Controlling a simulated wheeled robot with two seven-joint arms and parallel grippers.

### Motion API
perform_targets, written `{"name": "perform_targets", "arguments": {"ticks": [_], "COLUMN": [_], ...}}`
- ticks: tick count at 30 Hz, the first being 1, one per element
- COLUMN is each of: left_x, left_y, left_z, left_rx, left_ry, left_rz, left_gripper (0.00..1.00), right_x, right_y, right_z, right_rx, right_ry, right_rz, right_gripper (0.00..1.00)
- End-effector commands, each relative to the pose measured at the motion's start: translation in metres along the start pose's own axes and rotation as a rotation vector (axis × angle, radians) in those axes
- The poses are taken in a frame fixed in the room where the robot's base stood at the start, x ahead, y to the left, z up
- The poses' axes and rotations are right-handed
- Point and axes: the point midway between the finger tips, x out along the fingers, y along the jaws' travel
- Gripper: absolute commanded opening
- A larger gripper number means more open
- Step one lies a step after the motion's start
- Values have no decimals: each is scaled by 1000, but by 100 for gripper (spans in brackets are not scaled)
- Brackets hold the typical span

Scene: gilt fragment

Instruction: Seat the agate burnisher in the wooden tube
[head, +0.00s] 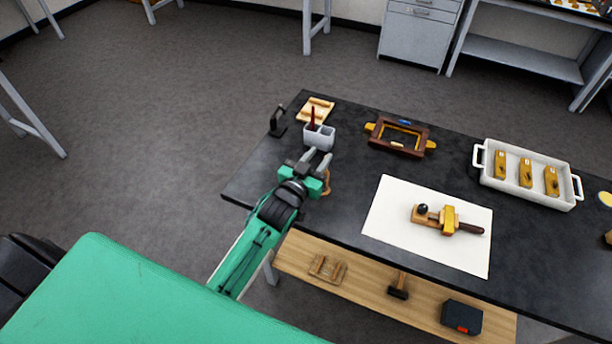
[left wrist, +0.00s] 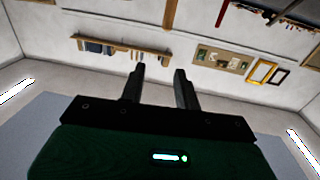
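My left gripper (head: 319,160) is over the left part of the black table, near a grey holder. Its two fingers stand apart with nothing between them in the left wrist view (left wrist: 158,88). A dark red stick (head: 312,118), possibly the agate burnisher, stands upright at the grey holder (head: 320,137), just beyond the fingers. A small curved brown wooden piece (head: 327,182) shows beside the gripper, partly hidden by it. I cannot tell whether it is the wooden tube; no tube is clearly recognisable. My right gripper is not in view.
A wooden frame (head: 382,137) lies at the table's back. A white sheet (head: 383,219) bears a wooden tool with a black knob. A white tray (head: 484,170) holds yellow-brown blocks. A black stand (head: 277,122) is at the left edge. Bare table lies around the sheet.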

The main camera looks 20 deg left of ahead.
Motion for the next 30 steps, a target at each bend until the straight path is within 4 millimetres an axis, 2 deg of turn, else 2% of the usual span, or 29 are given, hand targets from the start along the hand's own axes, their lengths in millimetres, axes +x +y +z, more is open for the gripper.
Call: {"name": "perform_targets", "arguments": {"ticks": [1,6,12,30], "left_x": [-12,-42,-62,-66], "left_y": [0,0,0,0], "left_z": [4,3,1,0], "left_rx": [0,0,0,0], "left_ry": [0,-1,0,0], "left_rz": [0,0,-1,-1], "left_gripper": [32,32,32,32], "right_x": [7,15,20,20], "right_y": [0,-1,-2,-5], "right_z": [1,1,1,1], "right_rx": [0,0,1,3], "right_ry": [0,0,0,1], "right_rz": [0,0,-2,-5], "right_gripper": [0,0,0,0]}}
